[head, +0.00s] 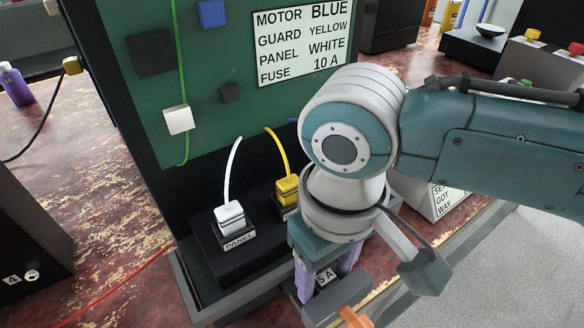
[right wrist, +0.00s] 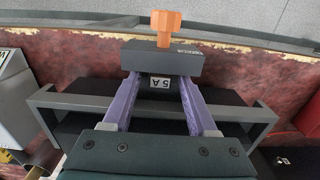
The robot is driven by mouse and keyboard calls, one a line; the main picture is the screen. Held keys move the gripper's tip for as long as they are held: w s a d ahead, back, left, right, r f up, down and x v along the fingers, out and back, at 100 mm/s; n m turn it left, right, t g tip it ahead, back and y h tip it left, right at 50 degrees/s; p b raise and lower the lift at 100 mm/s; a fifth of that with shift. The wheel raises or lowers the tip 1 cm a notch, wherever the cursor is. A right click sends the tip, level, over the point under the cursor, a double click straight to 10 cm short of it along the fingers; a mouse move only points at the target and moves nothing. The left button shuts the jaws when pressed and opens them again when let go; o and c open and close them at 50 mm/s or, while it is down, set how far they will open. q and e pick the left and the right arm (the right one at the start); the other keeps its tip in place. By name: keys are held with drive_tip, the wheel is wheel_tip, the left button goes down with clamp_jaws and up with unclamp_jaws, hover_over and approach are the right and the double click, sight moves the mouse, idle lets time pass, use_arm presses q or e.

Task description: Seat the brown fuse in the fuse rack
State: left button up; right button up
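My right gripper (head: 326,280) has two purple fingers, spread apart and pointing down. They also show in the right wrist view (right wrist: 160,80), either side of a dark part with a "5 A" label (right wrist: 160,82); I see nothing clearly clamped between them. A dark grey block (right wrist: 160,62) lies just beyond the fingertips. An orange knob-like piece (right wrist: 165,24) stands at its far side and shows at the bottom of the head view (head: 355,318). I cannot tell whether these are parts of the fuse rack. No plainly brown fuse shows. My left gripper is out of view.
A green board with a sign (head: 302,42) reading "FUSE 10 A" stands behind. White (head: 229,216) and yellow (head: 287,190) plugs with cables sit left of my right gripper. A dark grey shelf-like housing (right wrist: 70,100) lies beneath the fingers. A purple bottle (head: 15,86) stands far left.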

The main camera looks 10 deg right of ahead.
clamp_jaws()
idle(0.5)
